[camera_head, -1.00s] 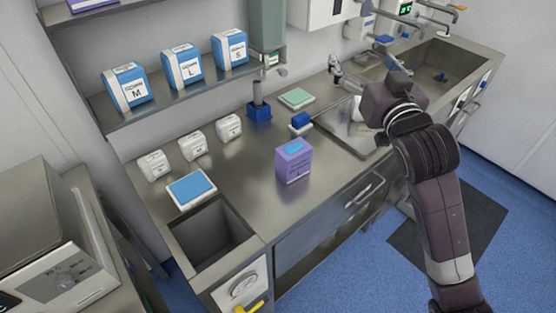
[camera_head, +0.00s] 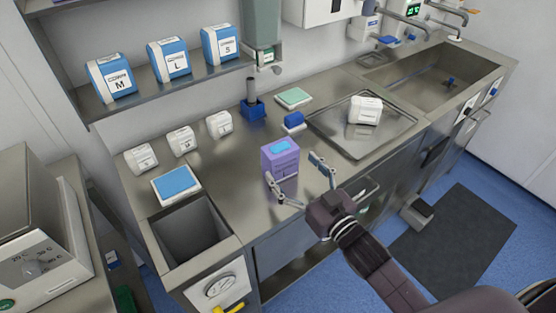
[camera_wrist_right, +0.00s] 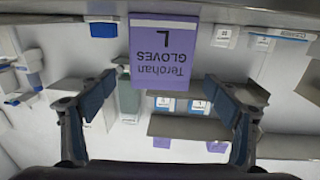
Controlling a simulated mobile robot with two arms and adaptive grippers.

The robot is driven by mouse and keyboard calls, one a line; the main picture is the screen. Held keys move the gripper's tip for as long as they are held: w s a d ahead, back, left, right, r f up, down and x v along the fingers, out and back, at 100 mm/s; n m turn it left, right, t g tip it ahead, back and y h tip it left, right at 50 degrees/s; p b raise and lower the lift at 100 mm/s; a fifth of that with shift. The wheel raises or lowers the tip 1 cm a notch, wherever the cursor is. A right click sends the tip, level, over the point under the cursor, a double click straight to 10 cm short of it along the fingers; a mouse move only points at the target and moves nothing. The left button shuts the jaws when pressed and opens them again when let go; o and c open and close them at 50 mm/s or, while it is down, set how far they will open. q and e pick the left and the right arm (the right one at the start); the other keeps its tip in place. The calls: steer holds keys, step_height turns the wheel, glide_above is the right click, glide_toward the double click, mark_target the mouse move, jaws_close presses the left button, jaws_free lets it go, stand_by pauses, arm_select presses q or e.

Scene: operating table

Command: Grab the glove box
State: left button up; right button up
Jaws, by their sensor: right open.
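The purple glove box (camera_head: 280,159) stands upright on the steel counter, with a light blue opening on its top. In the right wrist view the glove box (camera_wrist_right: 163,58) appears upside down, with the words "Terohan GLOVES L" on its face. My right gripper (camera_head: 292,169) is open and empty in front of the box, at the counter's front edge. In the right wrist view its two fingers (camera_wrist_right: 160,88) stand wide apart, one to each side of the box's width, with the box ahead between them. No contact shows. My left gripper is out of view.
Small white boxes (camera_head: 181,140) line the counter's back left, near a blue-topped tray (camera_head: 176,186). A blue holder (camera_head: 253,108) and blue item (camera_head: 293,121) stand behind the glove box. A steel tray (camera_head: 330,121) holding a white box (camera_head: 366,109) lies right.

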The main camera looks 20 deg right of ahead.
mark_target(286, 161)
steer(key=shift+p+x, duration=0.85)
steer(key=shift+x, duration=2.25)
steer(key=shift+f, duration=0.15)
steer(key=shift+s, duration=0.1)
steer(key=shift+c, duration=0.3)
steer(key=shift+c, duration=1.2)
steer(key=c, duration=1)
